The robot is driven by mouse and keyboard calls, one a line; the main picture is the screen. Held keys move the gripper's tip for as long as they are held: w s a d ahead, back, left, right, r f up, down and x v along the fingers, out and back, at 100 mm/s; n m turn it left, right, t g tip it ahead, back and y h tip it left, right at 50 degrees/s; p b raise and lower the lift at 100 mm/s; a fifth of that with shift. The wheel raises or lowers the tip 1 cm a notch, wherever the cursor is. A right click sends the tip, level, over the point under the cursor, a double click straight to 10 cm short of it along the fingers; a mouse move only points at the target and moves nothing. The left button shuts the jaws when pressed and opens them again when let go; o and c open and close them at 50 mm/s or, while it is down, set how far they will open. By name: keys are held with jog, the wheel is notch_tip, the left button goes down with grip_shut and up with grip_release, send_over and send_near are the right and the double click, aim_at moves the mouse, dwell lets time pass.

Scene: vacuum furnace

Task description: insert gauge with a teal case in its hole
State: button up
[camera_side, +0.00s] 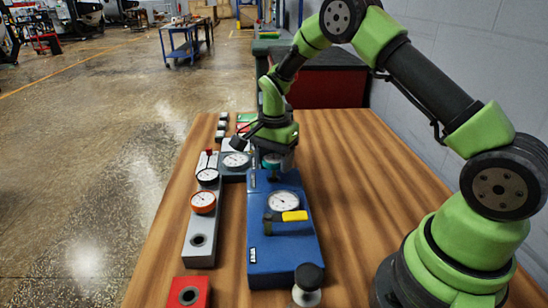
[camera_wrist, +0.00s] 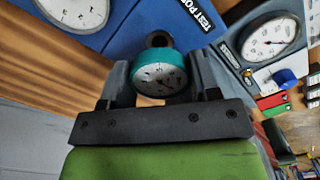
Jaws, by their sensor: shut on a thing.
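The gauge with a teal case (camera_wrist: 160,72) has a white dial and sits between the fingers of my gripper (camera_wrist: 162,85) in the wrist view. In the side view my gripper (camera_side: 275,152) is shut on this gauge (camera_side: 271,161), over the far end of the blue block (camera_side: 283,258). In the wrist view a dark round opening or fitting (camera_wrist: 159,39) shows just beyond the gauge, beside the blue surface marked "TEST PO...". I cannot tell whether the gauge's stem is in it.
The blue block carries a white-dial gauge (camera_side: 283,201) and a yellow lever (camera_side: 294,215). A grey rack (camera_side: 201,224) at left holds black and orange gauges and has an empty hole. A red block (camera_side: 189,292) and a black knob (camera_side: 308,278) are near. Table right is clear.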

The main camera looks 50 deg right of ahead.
aim_at(274, 171)
jog(key=shift+f, duration=0.15)
jog(key=shift+f, duration=0.5)
jog(key=shift+f, duration=0.55)
jog(key=shift+f, duration=0.25)
jog(key=shift+f, duration=0.2)
dwell(0.6)
jog(key=o, duration=1.3)
jog(key=shift+r, duration=3)
